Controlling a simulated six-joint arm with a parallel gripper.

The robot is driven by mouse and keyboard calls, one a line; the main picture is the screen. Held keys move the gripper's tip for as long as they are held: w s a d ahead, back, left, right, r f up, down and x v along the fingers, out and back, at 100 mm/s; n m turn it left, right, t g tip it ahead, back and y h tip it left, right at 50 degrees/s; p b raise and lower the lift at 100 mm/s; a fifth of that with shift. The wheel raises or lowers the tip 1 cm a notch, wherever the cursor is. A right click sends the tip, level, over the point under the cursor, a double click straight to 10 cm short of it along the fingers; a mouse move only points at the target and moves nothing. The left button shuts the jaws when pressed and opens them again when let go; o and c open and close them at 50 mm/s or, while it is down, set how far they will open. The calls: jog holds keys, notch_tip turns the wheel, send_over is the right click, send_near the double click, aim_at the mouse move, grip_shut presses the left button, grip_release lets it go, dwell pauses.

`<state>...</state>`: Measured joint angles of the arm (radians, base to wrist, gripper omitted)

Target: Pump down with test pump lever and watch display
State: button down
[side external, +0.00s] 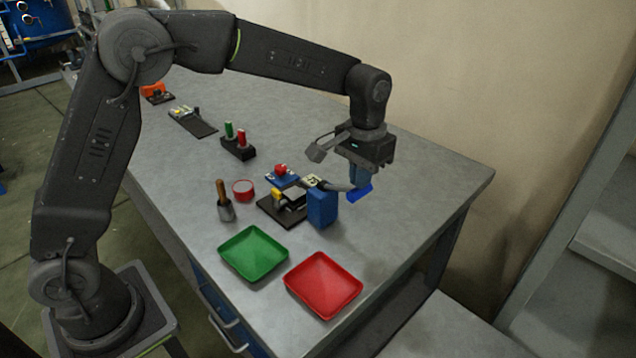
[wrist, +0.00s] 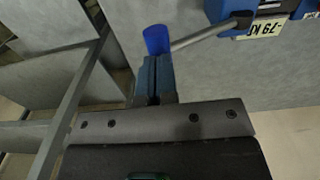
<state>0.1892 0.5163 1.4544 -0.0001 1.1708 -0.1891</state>
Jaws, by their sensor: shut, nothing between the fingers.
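The test pump (side external: 322,208) is a blue box near the right edge of the table. A grey lever with a blue grip (side external: 358,193) sticks out from it to the right. A small display (side external: 314,181) sits on top; in the wrist view this display (wrist: 264,30) shows what looks like 79 and a K, upside down and partly cut off. My gripper (side external: 359,182) is shut and empty, pointing down over the lever's end. In the wrist view my gripper (wrist: 154,62) has its fingertips right at the blue grip (wrist: 157,40); whether they touch is unclear.
Left of the pump are a black-based device (side external: 283,205), a red round dish (side external: 243,190) and a brush-like tool (side external: 225,204). A green tray (side external: 254,254) and a red tray (side external: 323,285) lie in front. The table right of the lever is clear.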

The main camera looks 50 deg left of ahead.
jog(key=shift+r, duration=3)
dwell(4.2)
jog(key=shift+a+r, duration=0.1)
jog(key=s+a+r+t, duration=0.1)
jog(key=s+a+r, duration=0.2)
jog(key=s, duration=0.4)
jog(key=s+a+r+t, duration=0.2)
jog(key=s+a+r, duration=0.1)
jog(key=s, duration=0.3)
jog(key=s+a+f+t, duration=0.1)
jog(key=s+f, duration=0.1)
jog(key=s, duration=0.5)
jog(key=s+a+f+t, duration=0.1)
jog(key=s+a+f, duration=0.1)
jog(key=s, duration=0.4)
jog(key=shift+s+f+t, duration=0.2)
jog(key=shift+s+t, duration=0.1)
jog(key=shift+s, duration=0.05)
